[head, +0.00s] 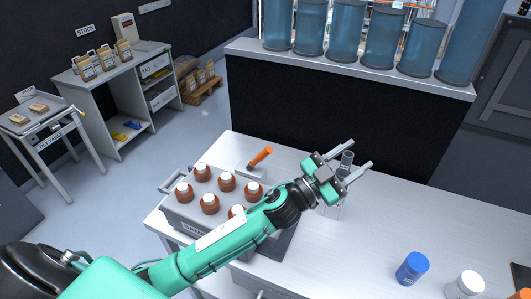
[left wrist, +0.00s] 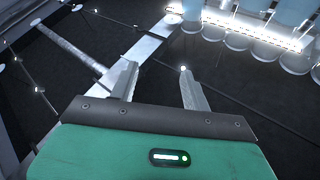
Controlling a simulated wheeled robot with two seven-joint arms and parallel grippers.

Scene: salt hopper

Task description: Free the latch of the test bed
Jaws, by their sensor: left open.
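My left gripper (head: 358,156) reaches over the middle of the white bench, its two fingers apart and pointing up and right. In the left wrist view its fingers (left wrist: 157,70) are spread with nothing between them. A clear glass cylinder (head: 346,160) stands partly behind the gripper; I cannot tell whether they touch. An orange handle (head: 261,157) sits tilted on a pale plate (head: 250,168) at the bench's back left, left of the gripper. I cannot tell whether this is the test bed's latch; no part is clearly marked as the test bed. My right gripper is out of view.
A grey carrier (head: 178,215) with several brown white-capped bottles (head: 203,172) stands at the bench's left, partly hidden by my arm. Blue (head: 412,268) and white (head: 465,286) containers stand front right. A counter (head: 355,65) with several blue cylinders is behind. The bench's right side (head: 440,215) is mostly clear.

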